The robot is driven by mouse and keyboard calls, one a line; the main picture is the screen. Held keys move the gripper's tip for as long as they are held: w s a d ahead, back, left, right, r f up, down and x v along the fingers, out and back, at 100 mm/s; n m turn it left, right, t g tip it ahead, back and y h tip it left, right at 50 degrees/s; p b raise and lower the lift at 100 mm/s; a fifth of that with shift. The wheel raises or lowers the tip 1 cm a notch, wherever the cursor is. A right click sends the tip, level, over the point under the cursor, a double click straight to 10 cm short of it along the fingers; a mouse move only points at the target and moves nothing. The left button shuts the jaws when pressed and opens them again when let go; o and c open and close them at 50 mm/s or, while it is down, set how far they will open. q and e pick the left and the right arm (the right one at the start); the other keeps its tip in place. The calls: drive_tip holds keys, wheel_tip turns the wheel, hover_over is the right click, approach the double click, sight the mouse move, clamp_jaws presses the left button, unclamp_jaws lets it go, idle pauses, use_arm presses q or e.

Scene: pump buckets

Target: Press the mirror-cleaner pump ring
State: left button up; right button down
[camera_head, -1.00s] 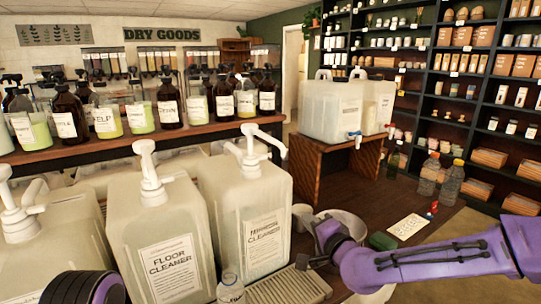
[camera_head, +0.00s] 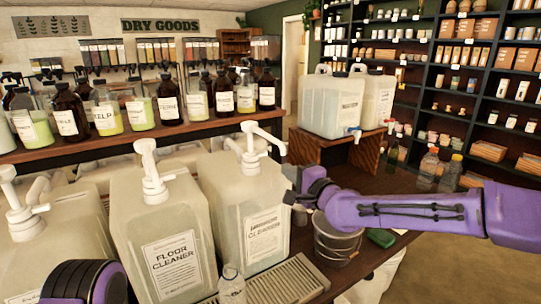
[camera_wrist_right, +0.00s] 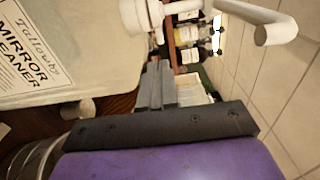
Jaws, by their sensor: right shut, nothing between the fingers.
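The mirror-cleaner jug (camera_head: 245,215) is a translucent white container with a printed label, standing in the middle of the counter. Its white pump (camera_head: 252,150) rises from the top with a spout toward the right. In the right wrist view the white pump collar (camera_wrist_right: 140,14) is at the top, the spout (camera_wrist_right: 272,28) at the top right, and the jug's label (camera_wrist_right: 25,65) at the left. My right gripper (camera_head: 292,186) is shut and empty beside the jug's upper right side, below the spout. Its closed fingers also show in the right wrist view (camera_wrist_right: 158,82). My left gripper is not in view.
A floor-cleaner jug (camera_head: 165,235) stands left of the mirror-cleaner jug. A metal bucket (camera_head: 335,238) is beneath my right arm, beside a drip tray (camera_head: 285,283). A small clear bottle (camera_head: 231,285) stands in front. A wooden stand (camera_head: 330,160) with large containers is behind.

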sight(265, 155)
drive_tip(key=p+x, duration=0.3)
drive_tip(key=x, duration=0.5)
drive_tip(key=shift+w+a+r, duration=0.15)
drive_tip(key=shift+w+a, duration=0.05)
drive_tip(key=shift+w+a+p, duration=0.3)
drive_tip(key=shift+w+p, duration=0.1)
drive_tip(key=shift+w, duration=0.1)
